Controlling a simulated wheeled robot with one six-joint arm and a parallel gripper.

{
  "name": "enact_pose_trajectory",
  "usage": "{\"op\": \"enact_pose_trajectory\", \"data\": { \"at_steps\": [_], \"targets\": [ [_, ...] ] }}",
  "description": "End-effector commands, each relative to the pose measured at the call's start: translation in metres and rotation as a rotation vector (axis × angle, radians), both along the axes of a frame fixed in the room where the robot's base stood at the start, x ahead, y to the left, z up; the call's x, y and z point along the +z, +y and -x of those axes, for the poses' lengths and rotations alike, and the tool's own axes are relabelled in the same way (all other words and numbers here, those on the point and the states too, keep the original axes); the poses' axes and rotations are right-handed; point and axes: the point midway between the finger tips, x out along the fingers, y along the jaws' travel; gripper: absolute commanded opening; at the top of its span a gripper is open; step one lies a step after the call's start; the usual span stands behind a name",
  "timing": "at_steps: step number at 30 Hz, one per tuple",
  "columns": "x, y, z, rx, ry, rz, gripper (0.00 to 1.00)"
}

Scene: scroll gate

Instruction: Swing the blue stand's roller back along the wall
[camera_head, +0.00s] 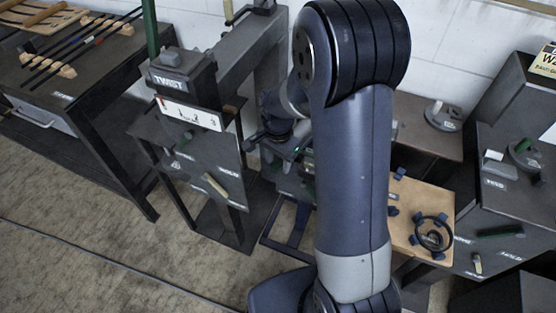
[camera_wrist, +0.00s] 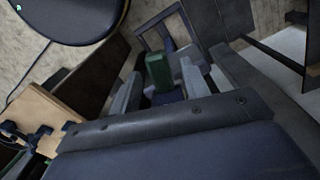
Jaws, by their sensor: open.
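The blue stand shows as a dark blue base frame (camera_head: 298,222) on the floor in the head view, left of my arm. Its upper part is mostly hidden behind my arm, and I cannot make out the roller there. In the wrist view a blue frame (camera_wrist: 144,39) shows beyond my gripper (camera_wrist: 160,84). The gripper's two grey fingers are apart. A green block-like piece (camera_wrist: 158,70) shows between them, perhaps a handle of the stand. I cannot tell whether the fingers touch it.
A grey machine labelled TWIST (camera_head: 172,75) stands left of the blue stand. A dark bench (camera_head: 112,85) with rods is at far left. Right of my arm are a wooden board (camera_head: 408,200) with a ring and grey cabinets (camera_head: 500,215). The floor (camera_head: 120,235) at front left is clear.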

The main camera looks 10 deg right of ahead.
Motion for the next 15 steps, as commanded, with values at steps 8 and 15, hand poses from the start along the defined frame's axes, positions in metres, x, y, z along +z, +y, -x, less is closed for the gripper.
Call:
{"op": "enact_pose_trajectory", "data": {
  "at_steps": [8, 15],
  "targets": [
    [0.052, 0.0, -0.001, 0.0, -0.007, -0.001, 0.44],
    [0.092, 0.0, -0.001, 0.0, -0.004, 0.0, 0.44]
  ]
}}
